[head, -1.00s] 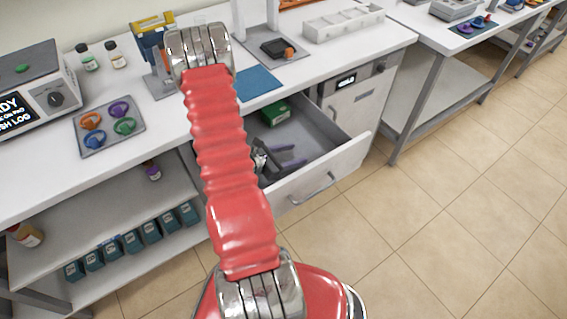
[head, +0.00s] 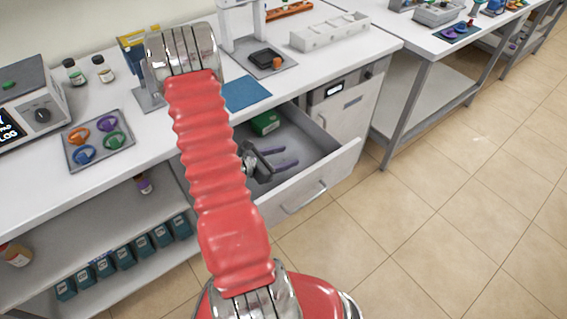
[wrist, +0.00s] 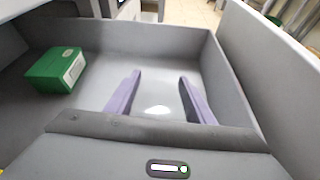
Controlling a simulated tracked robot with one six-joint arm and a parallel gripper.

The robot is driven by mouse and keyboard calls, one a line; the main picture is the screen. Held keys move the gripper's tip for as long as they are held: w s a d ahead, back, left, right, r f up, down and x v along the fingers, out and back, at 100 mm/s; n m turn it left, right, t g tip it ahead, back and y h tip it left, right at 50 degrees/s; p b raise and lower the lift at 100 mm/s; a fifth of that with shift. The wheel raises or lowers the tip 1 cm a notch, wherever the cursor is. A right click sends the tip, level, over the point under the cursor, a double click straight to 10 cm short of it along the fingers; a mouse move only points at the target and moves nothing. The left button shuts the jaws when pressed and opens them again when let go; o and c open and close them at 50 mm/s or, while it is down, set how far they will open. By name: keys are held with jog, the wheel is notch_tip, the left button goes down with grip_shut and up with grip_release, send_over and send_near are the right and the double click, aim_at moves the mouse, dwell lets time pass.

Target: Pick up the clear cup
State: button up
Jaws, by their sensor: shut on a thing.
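My gripper (head: 279,158) is down inside an open drawer (head: 320,176), with its two purple fingers spread apart. In the wrist view my gripper (wrist: 160,78) shows its fingers on either side of a pale, glinting patch. That patch is the faint sign of the clear cup (wrist: 158,109), which is see-through and has no sharp outline. The fingers are shut on it. In the head view I cannot make out the cup. I cannot tell whether it touches the drawer floor.
A green box (head: 265,122) lies in the drawer's back corner, left of the fingers in the wrist view (wrist: 55,70). Drawer walls surround my gripper. The worktop holds a tray of coloured rings (head: 99,144) and a blue mat (head: 245,93). Floor at right is clear.

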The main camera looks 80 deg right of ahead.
notch_tip(320, 180, up, 6)
jog(key=shift+r, duration=0.2)
dwell(0.4)
dwell(0.4)
